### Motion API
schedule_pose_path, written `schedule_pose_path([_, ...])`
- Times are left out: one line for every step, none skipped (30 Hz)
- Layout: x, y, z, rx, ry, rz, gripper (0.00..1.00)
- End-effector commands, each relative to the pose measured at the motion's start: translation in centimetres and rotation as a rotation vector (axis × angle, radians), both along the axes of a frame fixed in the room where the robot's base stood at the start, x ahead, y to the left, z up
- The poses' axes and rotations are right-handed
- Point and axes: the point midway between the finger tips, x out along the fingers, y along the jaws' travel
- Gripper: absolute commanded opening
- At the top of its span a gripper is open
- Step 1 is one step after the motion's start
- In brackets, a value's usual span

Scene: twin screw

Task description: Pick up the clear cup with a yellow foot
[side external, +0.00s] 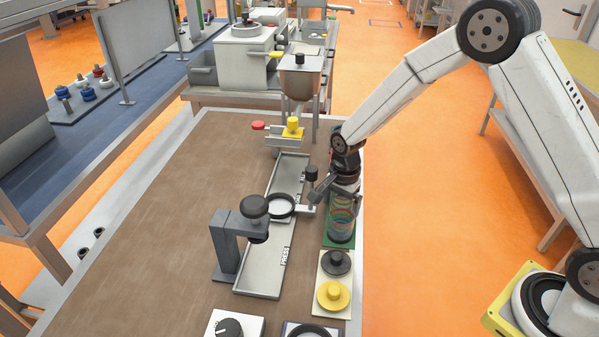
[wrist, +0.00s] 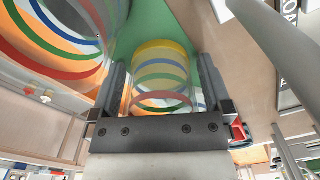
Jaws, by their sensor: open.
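In the wrist view, the clear cup with a yellow foot (wrist: 160,72) stands on a green mat (wrist: 128,42); it has blue, green and red rings. My gripper (wrist: 163,82) is open, with one finger on each side of this cup and a narrow gap showing at each side. A second clear cup with coloured rings (wrist: 75,45) is close beside the left finger; its foot is not clearly seen. In the side external view, my gripper (side external: 341,190) is low over the green mat (side external: 338,244), and clear ringed glass (side external: 342,226) shows below it, partly hidden.
A metal tray (side external: 262,275) with a ring-shaped fixture (side external: 281,206) is left of the mat. Black (side external: 336,262) and yellow (side external: 333,295) knobs sit on a plate in front. A grey post (side external: 223,250) stands further left. The brown tabletop (side external: 170,240) at left is clear.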

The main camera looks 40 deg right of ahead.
Motion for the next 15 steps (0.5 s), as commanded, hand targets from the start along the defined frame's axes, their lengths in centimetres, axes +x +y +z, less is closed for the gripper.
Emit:
schedule_pose_path([0.0,0.0,0.02,0.0,0.0,0.0,1.0])
schedule_pose_path([0.0,0.0,0.02,0.0,0.0,0.0,1.0])
schedule_pose_path([0.0,0.0,0.02,0.0,0.0,0.0,1.0])
schedule_pose_path([0.0,0.0,0.02,0.0,0.0,0.0,1.0])
schedule_pose_path([0.0,0.0,0.02,0.0,0.0,0.0,1.0])
schedule_pose_path([0.0,0.0,0.03,0.0,0.0,0.0,1.0])
schedule_pose_path([0.0,0.0,0.03,0.0,0.0,0.0,0.9])
schedule_pose_path([0.0,0.0,0.03,0.0,0.0,0.0,0.81])
schedule_pose_path([0.0,0.0,0.03,0.0,0.0,0.0,0.68])
schedule_pose_path([0.0,0.0,0.03,0.0,0.0,0.0,0.59])
schedule_pose_path([0.0,0.0,0.03,0.0,0.0,0.0,0.49])
schedule_pose_path([0.0,0.0,0.03,0.0,0.0,0.0,0.36])
schedule_pose_path([0.0,0.0,0.03,0.0,0.0,0.0,0.27])
schedule_pose_path([0.0,0.0,0.03,0.0,0.0,0.0,0.23])
schedule_pose_path([0.0,0.0,0.02,0.0,0.0,0.0,0.23])
